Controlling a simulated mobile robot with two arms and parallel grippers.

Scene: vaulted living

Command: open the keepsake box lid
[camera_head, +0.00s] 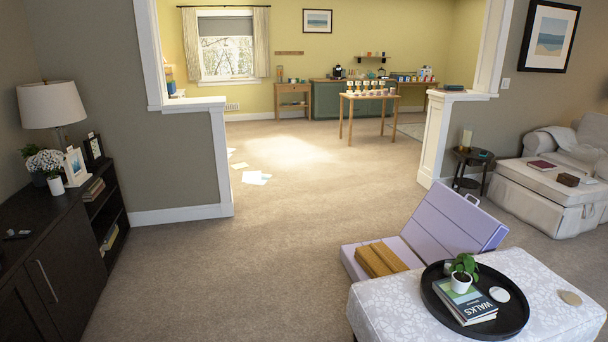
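A small dark brown box (568,180) lies on the cream ottoman (530,176) at the right, in front of the armchair. It looks shut, but it is small and far off, and I cannot tell for sure that it is the keepsake box. A small dark item (589,181) is beside it, too small to make out. Neither of my grippers shows in the head view.
A patterned ottoman (385,310) with a black tray (517,314) and a lilac folding mat (455,222) stand front right. A dark cabinet (30,245) lines the left. Carpet (270,240) is clear through the opening, apart from papers (255,178). A side table (472,157) stands near the armchair (570,140).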

